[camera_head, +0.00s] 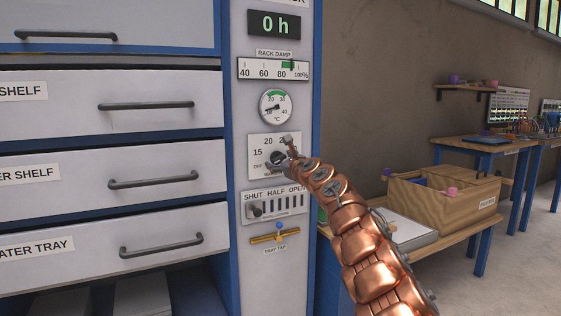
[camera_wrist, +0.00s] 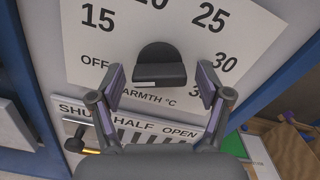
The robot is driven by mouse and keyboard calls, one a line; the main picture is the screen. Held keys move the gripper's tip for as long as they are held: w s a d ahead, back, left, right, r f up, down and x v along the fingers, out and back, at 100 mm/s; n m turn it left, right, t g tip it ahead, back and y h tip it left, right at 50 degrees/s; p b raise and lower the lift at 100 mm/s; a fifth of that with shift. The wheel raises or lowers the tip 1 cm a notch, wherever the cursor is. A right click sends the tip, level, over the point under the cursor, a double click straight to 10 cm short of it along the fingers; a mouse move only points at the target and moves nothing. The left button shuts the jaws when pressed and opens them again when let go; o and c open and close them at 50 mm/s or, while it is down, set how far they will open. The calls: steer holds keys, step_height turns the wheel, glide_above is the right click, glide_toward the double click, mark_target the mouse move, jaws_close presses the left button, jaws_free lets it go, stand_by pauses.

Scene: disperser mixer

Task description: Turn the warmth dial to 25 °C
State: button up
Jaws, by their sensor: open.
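The warmth dial (camera_wrist: 160,68) is a dark knob on a white plate marked OFF, 15, 20, 25, 30 and more; the wrist view shows 25 to its upper right. Its pointer is not clear, so I cannot tell its setting. In the head view the dial plate (camera_head: 256,143) is partly covered by my arm. My gripper (camera_wrist: 162,82) is open, with one finger on each side of the knob and a gap to both. In the head view my gripper (camera_head: 286,153) is at the plate and hides part of the scale.
Below are a SHUT/HALF/OPEN slider (camera_head: 255,210) near SHUT and a brass tray tap (camera_head: 275,238). Drawers with handles (camera_head: 153,180) stand left. A wooden box (camera_head: 440,205) sits on a bench at right.

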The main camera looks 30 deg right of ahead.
steer(key=c, duration=1.2)
steer(key=shift+o, duration=0.2)
